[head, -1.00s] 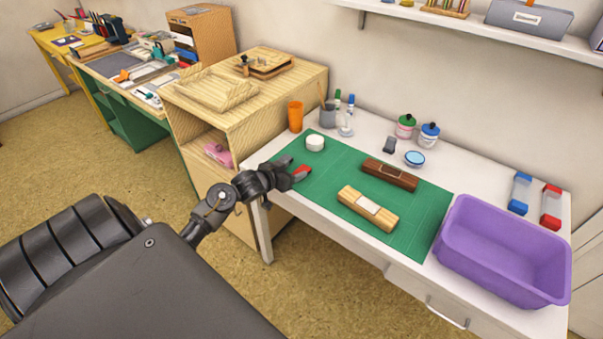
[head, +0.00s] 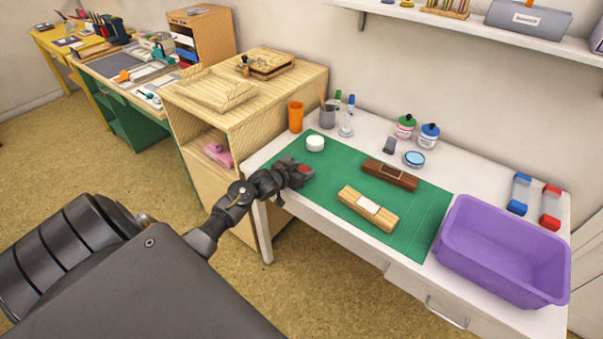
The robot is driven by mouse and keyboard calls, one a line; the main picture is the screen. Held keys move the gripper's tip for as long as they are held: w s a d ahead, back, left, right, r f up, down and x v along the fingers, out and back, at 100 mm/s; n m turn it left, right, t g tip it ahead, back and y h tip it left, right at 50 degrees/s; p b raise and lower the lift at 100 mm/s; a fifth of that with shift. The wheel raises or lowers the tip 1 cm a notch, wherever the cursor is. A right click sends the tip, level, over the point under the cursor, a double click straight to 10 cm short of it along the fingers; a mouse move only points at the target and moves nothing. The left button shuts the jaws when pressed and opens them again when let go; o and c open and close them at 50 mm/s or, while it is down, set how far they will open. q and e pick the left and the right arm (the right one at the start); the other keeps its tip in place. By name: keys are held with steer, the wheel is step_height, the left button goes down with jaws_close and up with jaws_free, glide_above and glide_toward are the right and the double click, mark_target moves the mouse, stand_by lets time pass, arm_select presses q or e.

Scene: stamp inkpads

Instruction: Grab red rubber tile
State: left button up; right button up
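The red rubber tile (head: 304,170) shows as a small red patch at the left end of the green cutting mat (head: 420,225). My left gripper (head: 300,174) is over the tile and hides much of it. The fingers are dark and small here, so I cannot tell whether they are open around the tile or shut on it. My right gripper is not in view.
A white round tub (head: 315,143), a dark wooden block (head: 390,174) and a light wooden block (head: 367,208) are on the mat. A purple bin (head: 450,235) stands at the right. An orange cup (head: 295,116) and a clear bottle (head: 346,124) stand behind.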

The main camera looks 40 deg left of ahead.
arm_select(q)
steer(key=c, duration=0.7)
steer(key=shift+c, duration=0.4)
steer(key=shift+r, duration=0.2)
